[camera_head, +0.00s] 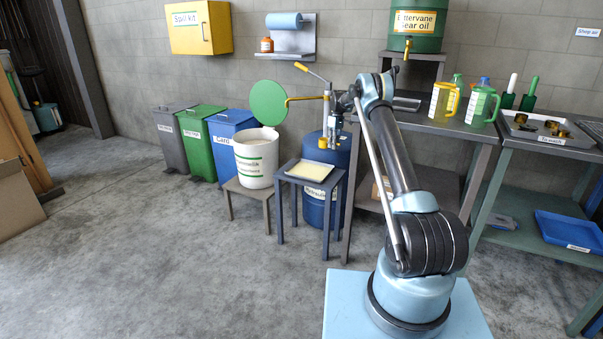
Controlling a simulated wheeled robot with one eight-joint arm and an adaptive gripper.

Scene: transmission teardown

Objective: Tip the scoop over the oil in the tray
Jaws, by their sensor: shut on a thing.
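A shallow tray (327,180) with a pale yellow surface inside stands on a small grey stool left of my arm. Whether that surface is oil or something over it, I cannot tell. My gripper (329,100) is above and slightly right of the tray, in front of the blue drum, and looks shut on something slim. I cannot tell whether these belong to a scoop. No clear scoop bowl shows.
A white bucket (257,166) with pale contents stands on a stool left of the tray. The blue drum (338,160) is behind. Green (202,140) and blue bins are further left. A bench (440,127) with jugs is right.

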